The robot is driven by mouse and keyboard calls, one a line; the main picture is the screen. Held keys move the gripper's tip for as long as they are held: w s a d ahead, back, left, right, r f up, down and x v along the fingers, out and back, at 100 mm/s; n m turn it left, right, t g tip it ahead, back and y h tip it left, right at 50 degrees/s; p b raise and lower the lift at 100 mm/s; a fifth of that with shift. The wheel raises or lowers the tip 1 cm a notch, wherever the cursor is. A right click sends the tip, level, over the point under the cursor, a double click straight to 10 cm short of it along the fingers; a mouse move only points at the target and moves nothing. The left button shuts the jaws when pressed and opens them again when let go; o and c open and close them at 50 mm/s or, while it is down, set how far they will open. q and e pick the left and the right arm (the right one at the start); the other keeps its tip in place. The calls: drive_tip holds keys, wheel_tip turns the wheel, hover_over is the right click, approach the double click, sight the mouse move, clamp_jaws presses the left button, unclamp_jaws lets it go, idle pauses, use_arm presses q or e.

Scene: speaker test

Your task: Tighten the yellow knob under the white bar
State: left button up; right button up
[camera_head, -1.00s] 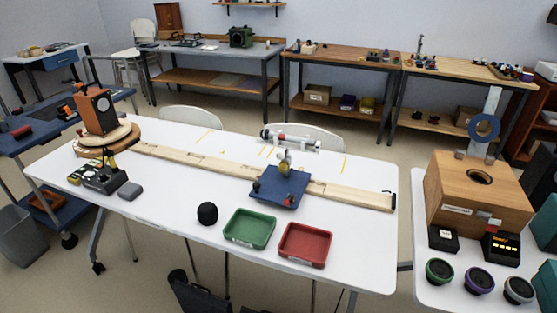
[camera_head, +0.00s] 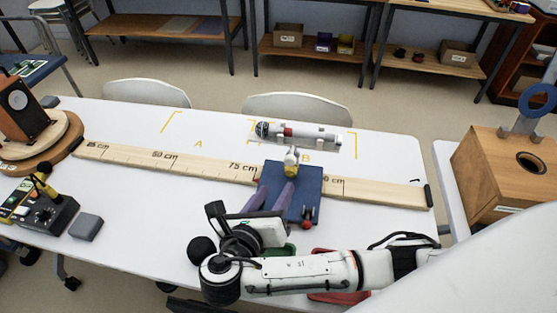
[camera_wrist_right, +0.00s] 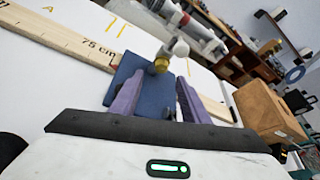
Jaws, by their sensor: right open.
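The yellow knob (camera_head: 291,171) sits just below a short white bar (camera_head: 291,156) on a blue plate (camera_head: 312,190) that straddles the wooden rail. In the right wrist view the knob (camera_wrist_right: 161,65) and white bar (camera_wrist_right: 178,48) show beyond the fingers. My right gripper (camera_head: 273,195) reaches over the plate from the front, its purple fingers spread. In the right wrist view the gripper (camera_wrist_right: 158,85) is open and empty, with the knob ahead between its fingertips in the picture, apparently apart from them. My left gripper is out of view.
The marked wooden rail (camera_head: 200,163) runs across the white table (camera_head: 140,230). A white-and-grey tube (camera_head: 300,134) lies behind the plate. A black ball (camera_head: 202,249) and mostly hidden green and red trays lie near my right arm. A wooden box (camera_head: 500,170) stands at right.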

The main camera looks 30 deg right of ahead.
sight(289, 173)
drive_tip(key=x, duration=0.2)
drive_tip(key=shift+d+f+b, duration=0.1)
drive_tip(key=shift+d+b, duration=0.25)
drive_tip(key=shift+d, duration=0.05)
drive_tip(key=b+x, duration=0.3)
drive_tip(key=x, duration=0.1)
drive_tip(key=shift+f+b, duration=0.3)
drive_tip(key=shift+b, duration=0.1)
drive_tip(key=shift+x, duration=0.85)
drive_tip(key=shift+w+d, duration=0.3)
drive_tip(key=shift+d, duration=0.05)
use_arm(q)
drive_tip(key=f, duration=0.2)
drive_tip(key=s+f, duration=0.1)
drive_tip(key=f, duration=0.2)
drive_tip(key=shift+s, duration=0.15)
use_arm(e)
drive_tip(key=shift+c, duration=0.3)
drive_tip(key=c, duration=1)
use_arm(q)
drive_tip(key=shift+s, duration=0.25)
